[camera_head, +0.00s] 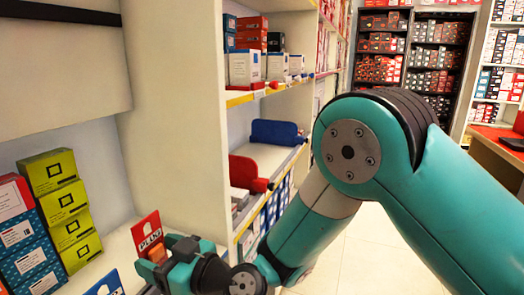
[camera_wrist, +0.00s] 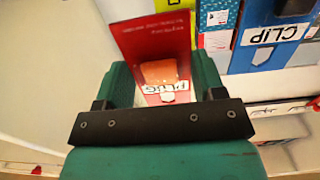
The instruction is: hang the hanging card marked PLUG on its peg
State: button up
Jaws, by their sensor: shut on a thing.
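The red hanging card marked PLUG (camera_head: 148,232) is at the lower left of the head view, standing roughly upright at my gripper (camera_head: 160,255). An orange patch shows on the card. My gripper is shut on the card. I cannot make out its peg in either view.
A blue card marked CLIP (camera_wrist: 275,36) is right of the held card in the wrist view. In the head view, yellow-green boxes (camera_head: 68,212) are stacked at left beside blue-and-red boxes (camera_head: 28,245). A white shelf unit (camera_head: 180,110) rises close behind my gripper. Open floor (camera_head: 365,245) lies right.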

jog(key=r+b+v, duration=0.1)
jog(key=b+v, duration=0.8)
jog(key=p+x, duration=0.6)
jog(key=p, duration=0.1)
jog(key=p+x, duration=0.3)
jog(key=p, duration=0.1)
jog(key=shift+w+a+f, duration=0.15)
jog(key=shift+a+f, duration=0.2)
jog(key=shift+f, duration=0.05)
notch_tip(320, 180, down, 5)
jog(key=b, duration=0.3)
jog(key=shift+f, duration=0.1)
jog(key=shift+r, duration=0.2)
